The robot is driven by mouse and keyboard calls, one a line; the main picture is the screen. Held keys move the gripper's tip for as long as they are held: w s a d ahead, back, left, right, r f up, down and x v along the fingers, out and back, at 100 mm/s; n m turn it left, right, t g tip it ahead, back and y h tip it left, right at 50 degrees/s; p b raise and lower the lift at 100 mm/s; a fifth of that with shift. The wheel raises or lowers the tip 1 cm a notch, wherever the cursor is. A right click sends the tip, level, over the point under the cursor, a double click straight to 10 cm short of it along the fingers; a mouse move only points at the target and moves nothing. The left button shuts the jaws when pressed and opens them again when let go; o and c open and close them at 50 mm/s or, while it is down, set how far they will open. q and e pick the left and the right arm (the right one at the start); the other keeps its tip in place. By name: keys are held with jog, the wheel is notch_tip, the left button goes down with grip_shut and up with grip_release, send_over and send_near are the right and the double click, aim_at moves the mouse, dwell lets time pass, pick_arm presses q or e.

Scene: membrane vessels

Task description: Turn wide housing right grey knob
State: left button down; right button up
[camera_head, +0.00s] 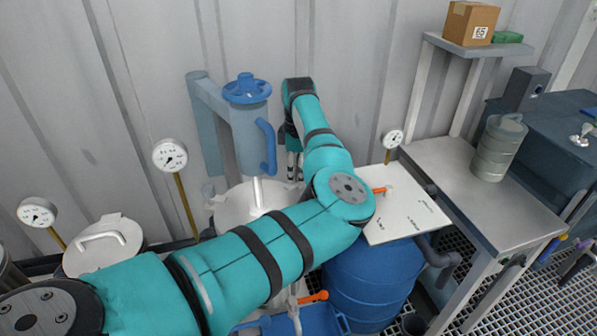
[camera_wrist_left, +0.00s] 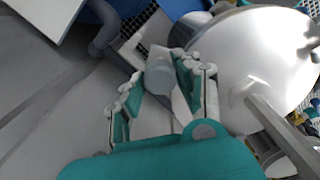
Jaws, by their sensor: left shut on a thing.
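My left arm reaches across the head view, and my left gripper (camera_head: 294,166) points down behind the white wide housing (camera_head: 238,207). In the left wrist view the two fingers of the left gripper (camera_wrist_left: 162,84) are shut on a round grey knob (camera_wrist_left: 159,76), one finger on each side of it. The white housing also shows beside the fingers in the wrist view (camera_wrist_left: 262,62). In the head view the grey knob is hidden by the gripper and arm. My right gripper is not in view.
A blue-handled column (camera_head: 247,88) stands left of my gripper. Dial gauges (camera_head: 170,155) on thin stems stand nearby. A blue barrel (camera_head: 365,285) under a white board (camera_head: 402,212) is to the right. A grey table (camera_head: 470,190) holds a metal canister (camera_head: 500,148). The corrugated wall is close behind.

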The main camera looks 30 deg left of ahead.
pick_arm(q)
jog(key=shift+r, duration=0.1)
dwell(0.4)
jog(key=c, duration=0.9)
grip_release()
jog(key=shift+c, duration=0.2)
notch_tip(320, 180, up, 12)
jog(key=shift+w, duration=0.15)
